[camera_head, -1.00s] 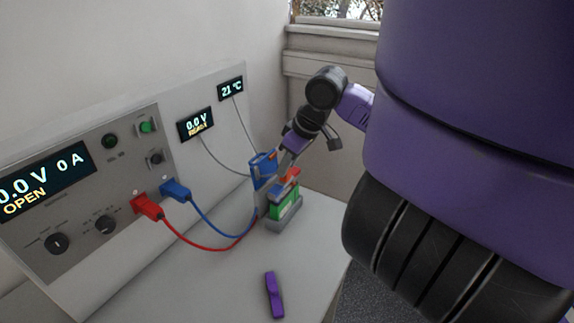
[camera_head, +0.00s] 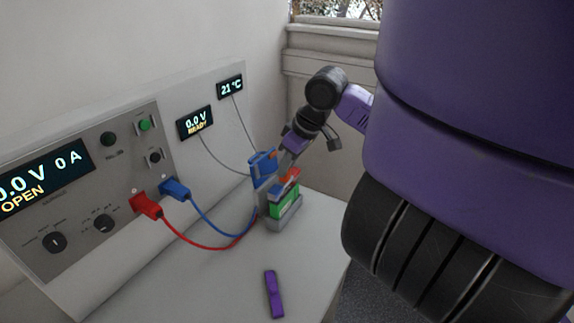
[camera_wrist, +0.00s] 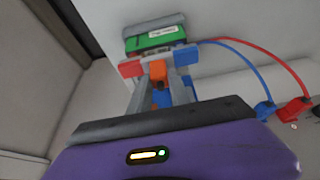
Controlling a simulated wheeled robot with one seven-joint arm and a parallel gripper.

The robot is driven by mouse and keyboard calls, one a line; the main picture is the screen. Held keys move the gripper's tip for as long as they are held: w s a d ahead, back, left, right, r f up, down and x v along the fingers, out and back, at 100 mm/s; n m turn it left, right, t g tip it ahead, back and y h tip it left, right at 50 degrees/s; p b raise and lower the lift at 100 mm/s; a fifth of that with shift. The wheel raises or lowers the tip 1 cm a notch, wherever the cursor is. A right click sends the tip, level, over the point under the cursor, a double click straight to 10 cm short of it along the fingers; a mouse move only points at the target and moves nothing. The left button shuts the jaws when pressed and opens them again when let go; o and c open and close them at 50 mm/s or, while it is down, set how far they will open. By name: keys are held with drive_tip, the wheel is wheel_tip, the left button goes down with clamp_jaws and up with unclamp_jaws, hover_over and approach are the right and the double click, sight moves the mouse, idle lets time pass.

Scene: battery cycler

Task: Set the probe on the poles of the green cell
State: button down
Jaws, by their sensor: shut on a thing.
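The green cell (camera_head: 284,207) sits upright in a grey holder on the bench; it also shows at the top of the wrist view (camera_wrist: 155,41). A red connector (camera_wrist: 131,68) and a blue connector (camera_wrist: 186,55) sit at its near top side. My gripper (camera_wrist: 160,78) is shut on the orange part of the probe (camera_wrist: 157,71), beside the cell. A blue block (camera_head: 263,167) shows next to the fingers in the head view; I cannot tell whether it belongs to the probe. The probe tips are hidden, so contact with the poles cannot be seen.
Red (camera_head: 205,247) and blue (camera_head: 203,218) leads run from the cycler panel (camera_head: 70,205) to the cell. The voltage display (camera_head: 195,123) reads 0.0 V READY. A purple piece (camera_head: 274,295) lies on the front of the bench. The bench around it is clear.

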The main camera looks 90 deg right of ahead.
drive_tip(key=shift+f+b, duration=0.35)
drive_tip(key=shift+f, duration=0.1)
idle(0.3)
drive_tip(key=shift+r, duration=0.1)
idle(0.4)
drive_tip(key=shift+r+p, duration=2.7)
drive_tip(key=shift+r, duration=0.8)
